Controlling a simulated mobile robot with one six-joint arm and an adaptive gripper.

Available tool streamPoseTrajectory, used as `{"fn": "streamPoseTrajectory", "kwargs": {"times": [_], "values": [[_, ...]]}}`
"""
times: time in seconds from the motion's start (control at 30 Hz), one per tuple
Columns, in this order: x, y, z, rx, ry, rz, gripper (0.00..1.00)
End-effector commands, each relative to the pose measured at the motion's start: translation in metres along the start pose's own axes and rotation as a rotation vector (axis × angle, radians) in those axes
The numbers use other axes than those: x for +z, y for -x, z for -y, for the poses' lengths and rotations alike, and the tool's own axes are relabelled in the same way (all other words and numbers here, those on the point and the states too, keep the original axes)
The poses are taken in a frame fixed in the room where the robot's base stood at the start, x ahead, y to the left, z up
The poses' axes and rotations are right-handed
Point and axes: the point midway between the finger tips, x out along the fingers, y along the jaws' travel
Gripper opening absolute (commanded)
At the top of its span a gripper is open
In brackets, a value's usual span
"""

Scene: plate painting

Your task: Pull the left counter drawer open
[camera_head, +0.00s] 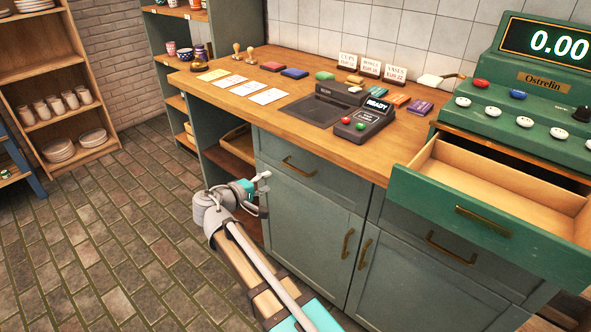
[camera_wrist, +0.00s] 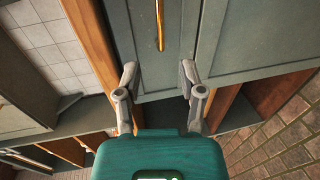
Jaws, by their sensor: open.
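The left counter drawer (camera_head: 280,158) is a grey-green front under the wooden counter top, shut, with a brass bar handle (camera_head: 299,167). The handle also shows at the top of the wrist view (camera_wrist: 160,25), ahead of the fingertips and apart from them. My gripper (camera_head: 265,183) is in front of the left end of the counter, left of the handle and a little lower in the head view. In the wrist view my gripper (camera_wrist: 159,70) has its two fingers spread with nothing between them.
A green till drawer (camera_head: 490,190) stands open at the right, under the cash register (camera_head: 535,85). Cupboard doors (camera_head: 310,220) lie below the left drawer. Cards, ink pads and a card reader (camera_head: 362,125) are on the counter top. Brick floor (camera_head: 110,240) at the left is clear.

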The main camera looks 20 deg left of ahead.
Motion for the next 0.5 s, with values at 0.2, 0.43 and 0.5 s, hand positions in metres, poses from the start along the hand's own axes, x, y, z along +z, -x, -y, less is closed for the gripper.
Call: {"fn": "streamPoseTrajectory", "kwargs": {"times": [0.2,0.43,0.5], "values": [[0.0,-0.02,0.001,0.0,-0.001,0.003,0.51],[0.0,-0.052,0.001,0.0,-0.001,0.003,0.51],[0.0,-0.063,0.001,0.0,-0.001,0.004,0.51]]}}
